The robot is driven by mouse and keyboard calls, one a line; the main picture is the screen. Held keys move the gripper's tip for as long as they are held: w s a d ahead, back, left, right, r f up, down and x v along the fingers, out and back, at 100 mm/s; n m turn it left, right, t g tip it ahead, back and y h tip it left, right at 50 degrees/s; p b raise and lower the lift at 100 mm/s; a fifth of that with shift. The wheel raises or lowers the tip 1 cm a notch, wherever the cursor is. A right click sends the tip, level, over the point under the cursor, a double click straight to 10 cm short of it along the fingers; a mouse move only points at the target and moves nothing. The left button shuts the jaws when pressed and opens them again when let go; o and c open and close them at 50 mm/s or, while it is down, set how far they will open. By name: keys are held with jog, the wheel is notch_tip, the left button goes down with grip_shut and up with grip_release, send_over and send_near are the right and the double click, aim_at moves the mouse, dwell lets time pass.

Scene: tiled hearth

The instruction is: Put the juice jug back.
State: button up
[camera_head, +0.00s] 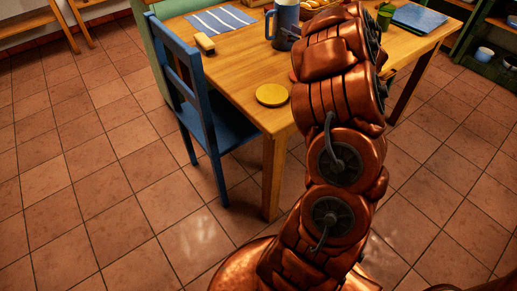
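A blue jug (285,22) stands upright on the wooden table (240,75), near its far side. It has a handle on its left and is partly covered by my copper arm on its right. I cannot tell for certain that it is the juice jug. My arm reaches up over the table's near right part. My gripper is mostly or wholly hidden behind the arm; a small dark part beside the jug may belong to it. I cannot see whether it touches the jug. A round yellow disc (272,95) lies bare near the table's front corner.
A blue chair (208,110) stands at the table's left side. Dark shelves (490,65) stand right. The tiled floor at left is clear.

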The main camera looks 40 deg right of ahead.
jog(key=s+a+f+m+g+h, duration=0.1)
jog(key=s+a+m+g, duration=0.3)
jog(key=a+m, duration=0.3)
jog(key=s+a+f+m+g+h, duration=0.2)
jog(key=s+a+m+g, duration=0.3)
jog(key=m, duration=0.8)
jog(key=s+a+f+m+g+h, duration=0.1)
jog(key=s+a+m+g, duration=0.3)
jog(key=a+m, duration=0.6)
jog(key=shift+s+f+g+h, duration=0.3)
jog(key=shift+s+f+g, duration=0.15)
jog(key=shift+f, duration=0.25)
jog(key=s+a+f+m+g+y, duration=0.3)
jog(key=s+a+m+g+y, duration=0.2)
jog(key=s+a, duration=1.7)
jog(key=shift+f+m+g, duration=0.2)
jog(key=shift+m+g, duration=0.2)
jog(key=shift+g, duration=0.55)
jog(key=shift+s, duration=0.1)
